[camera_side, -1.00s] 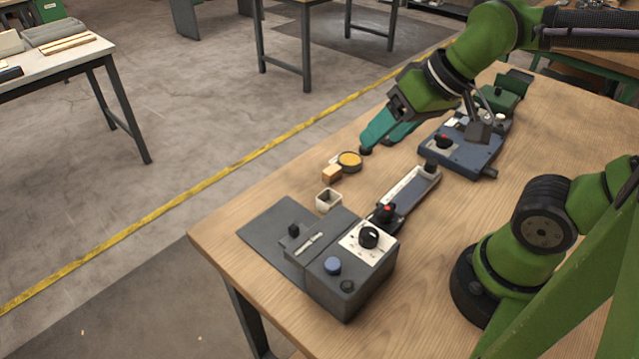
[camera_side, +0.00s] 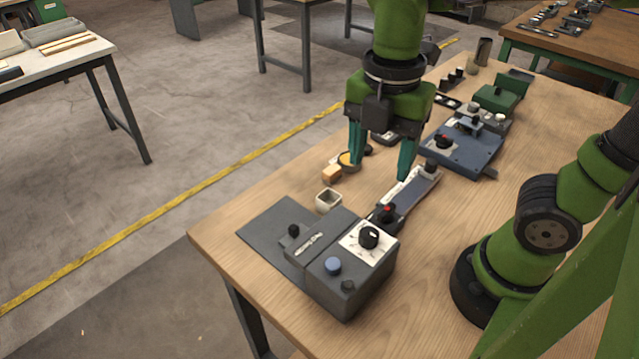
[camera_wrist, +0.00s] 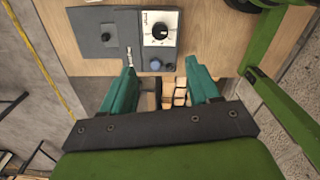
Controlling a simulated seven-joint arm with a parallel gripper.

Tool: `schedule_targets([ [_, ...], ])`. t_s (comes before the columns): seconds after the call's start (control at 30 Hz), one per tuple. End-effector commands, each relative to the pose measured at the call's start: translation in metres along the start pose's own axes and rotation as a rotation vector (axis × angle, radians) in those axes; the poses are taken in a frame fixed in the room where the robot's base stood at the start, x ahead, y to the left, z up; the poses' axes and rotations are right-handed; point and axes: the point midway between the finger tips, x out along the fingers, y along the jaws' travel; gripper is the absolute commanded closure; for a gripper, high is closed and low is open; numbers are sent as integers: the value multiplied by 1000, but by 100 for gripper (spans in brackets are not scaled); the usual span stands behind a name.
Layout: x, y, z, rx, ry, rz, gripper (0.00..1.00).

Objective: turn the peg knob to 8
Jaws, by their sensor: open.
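The peg knob (camera_side: 369,237) is a black knob on a white dial plate (camera_side: 352,245) on top of a dark grey box (camera_side: 345,290) near the front of the table. The dial's marks are too small to read. In the wrist view the knob (camera_wrist: 160,32) sits on its white plate (camera_wrist: 148,17), beyond the fingertips. My gripper (camera_side: 380,172) points down with its two teal fingers spread and nothing between them. It is above the table, behind the knob in the side view and apart from it. The wrist view also shows my gripper's fingers (camera_wrist: 166,84) apart.
On the same box are a blue button (camera_side: 332,265) and a small dark knob (camera_side: 347,286). A red-topped switch (camera_side: 387,210) stands close behind the dial.

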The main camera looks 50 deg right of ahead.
Motion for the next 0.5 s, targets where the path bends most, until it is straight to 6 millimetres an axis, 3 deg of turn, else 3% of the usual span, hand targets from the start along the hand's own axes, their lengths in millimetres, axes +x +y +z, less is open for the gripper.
schedule_targets([
  [0.5,111,-1,0,3,0,-7,39],
])
